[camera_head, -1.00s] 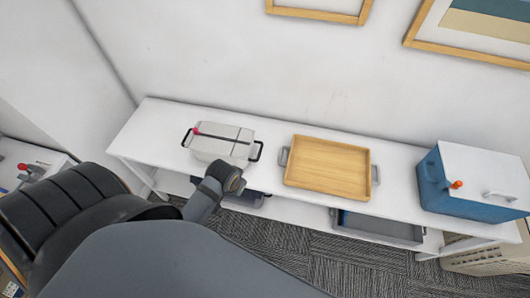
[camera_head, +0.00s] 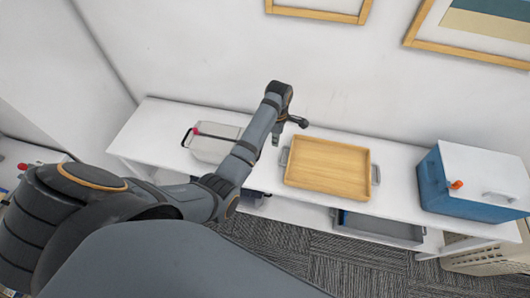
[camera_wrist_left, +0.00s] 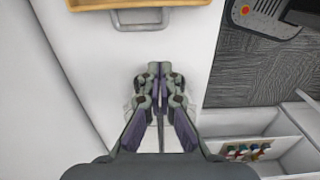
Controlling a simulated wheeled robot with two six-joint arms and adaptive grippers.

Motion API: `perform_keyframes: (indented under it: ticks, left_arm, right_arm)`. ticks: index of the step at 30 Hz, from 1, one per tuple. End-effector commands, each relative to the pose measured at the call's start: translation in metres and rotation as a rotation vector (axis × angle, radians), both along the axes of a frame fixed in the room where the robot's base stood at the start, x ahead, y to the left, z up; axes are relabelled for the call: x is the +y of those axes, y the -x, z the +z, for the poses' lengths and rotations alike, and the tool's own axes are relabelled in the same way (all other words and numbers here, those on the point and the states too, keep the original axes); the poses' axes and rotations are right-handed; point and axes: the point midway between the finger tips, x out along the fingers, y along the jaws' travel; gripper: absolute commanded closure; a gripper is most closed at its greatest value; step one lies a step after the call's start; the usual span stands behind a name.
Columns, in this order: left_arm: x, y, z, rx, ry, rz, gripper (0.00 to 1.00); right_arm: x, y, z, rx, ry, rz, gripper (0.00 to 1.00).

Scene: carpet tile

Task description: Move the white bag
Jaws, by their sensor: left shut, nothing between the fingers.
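My left gripper (camera_head: 276,139) is above the table, between the bag and the wooden tray, apart from both. The bag is not seen there. My right gripper is not in view.
The wooden tray (camera_head: 327,166) with grey handles lies mid-table; its edge (camera_wrist_left: 190,3) shows in the left wrist view. A blue cooler with a white lid (camera_head: 484,172) stands at the right. A grey bin (camera_head: 380,228) is on the lower shelf. The wall is close behind.

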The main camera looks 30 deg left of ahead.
Motion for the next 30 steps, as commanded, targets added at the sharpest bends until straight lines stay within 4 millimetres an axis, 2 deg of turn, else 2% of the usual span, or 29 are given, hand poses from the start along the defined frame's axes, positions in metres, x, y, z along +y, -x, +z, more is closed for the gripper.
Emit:
perform_keyframes:
  ticks: [5,8,21,24,30]
  left_arm:
    - [0.000,-0.001,-0.003,0.004,0.001,0.013,1.00]
    - [0.000,0.000,-0.014,0.005,0.000,0.012,1.00]
    - [0.002,0.001,-0.103,0.004,-0.001,0.011,1.00]
    - [0.021,0.005,-0.097,0.001,-0.003,0.013,1.00]
    - [0.037,0.009,-0.099,0.001,0.000,0.011,1.00]
  right_arm:
    - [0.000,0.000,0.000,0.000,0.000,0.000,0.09]
    - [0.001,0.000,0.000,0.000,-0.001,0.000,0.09]
    - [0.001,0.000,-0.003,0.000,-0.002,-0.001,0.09]
    - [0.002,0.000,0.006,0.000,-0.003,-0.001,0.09]
    - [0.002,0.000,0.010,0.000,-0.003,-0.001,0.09]
